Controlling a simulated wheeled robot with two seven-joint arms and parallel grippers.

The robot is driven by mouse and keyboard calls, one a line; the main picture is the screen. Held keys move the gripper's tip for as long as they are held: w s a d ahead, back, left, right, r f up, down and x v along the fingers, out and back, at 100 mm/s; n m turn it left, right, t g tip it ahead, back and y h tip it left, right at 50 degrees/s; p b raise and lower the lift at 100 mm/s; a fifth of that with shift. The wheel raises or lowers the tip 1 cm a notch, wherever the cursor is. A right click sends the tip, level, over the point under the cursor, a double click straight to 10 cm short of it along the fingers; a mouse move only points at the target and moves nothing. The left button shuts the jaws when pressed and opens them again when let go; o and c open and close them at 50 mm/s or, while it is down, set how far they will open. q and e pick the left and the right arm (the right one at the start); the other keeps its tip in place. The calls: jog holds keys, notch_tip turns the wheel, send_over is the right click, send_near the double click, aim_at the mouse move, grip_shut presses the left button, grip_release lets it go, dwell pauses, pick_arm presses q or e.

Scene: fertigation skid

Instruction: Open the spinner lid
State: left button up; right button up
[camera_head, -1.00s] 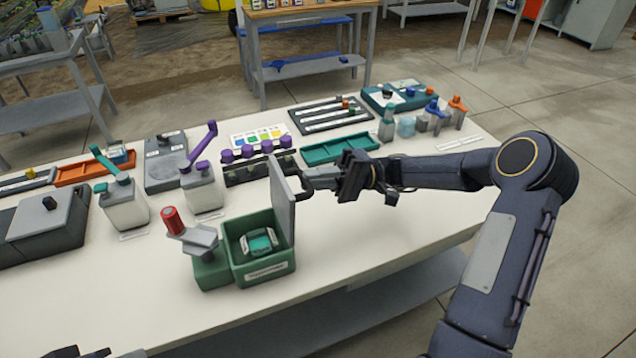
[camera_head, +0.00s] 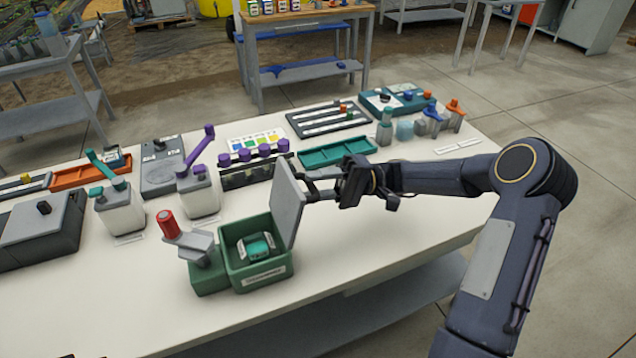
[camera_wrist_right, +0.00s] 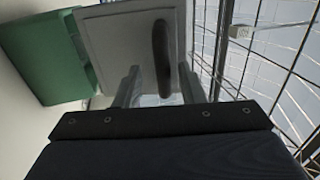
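The spinner is a small green box (camera_head: 262,281) with a label on its front and a teal and white part (camera_head: 257,247) inside. Its grey lid (camera_head: 287,200) stands open, roughly upright, at the box's right side. My right gripper (camera_head: 318,186) is at the lid's outer face. In the right wrist view, the lid (camera_wrist_right: 122,38) fills the upper middle and its dark curved handle (camera_wrist_right: 162,58) lies between my two fingers (camera_wrist_right: 160,88). The fingers are apart, with gaps beside the handle. My left gripper is not in view.
A green block with a grey top and red knob (camera_head: 167,224) adjoins the box's left side. White jugs with teal (camera_head: 120,210) and purple (camera_head: 200,192) levers stand behind. A teal tray (camera_head: 337,151) lies beyond my right gripper. The table front right of the box is clear.

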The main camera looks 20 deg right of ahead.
jog(key=shift+r, duration=0.1)
jog(key=v, duration=0.8)
jog(key=shift+b, duration=0.4)
jog(key=shift+a, duration=0.15)
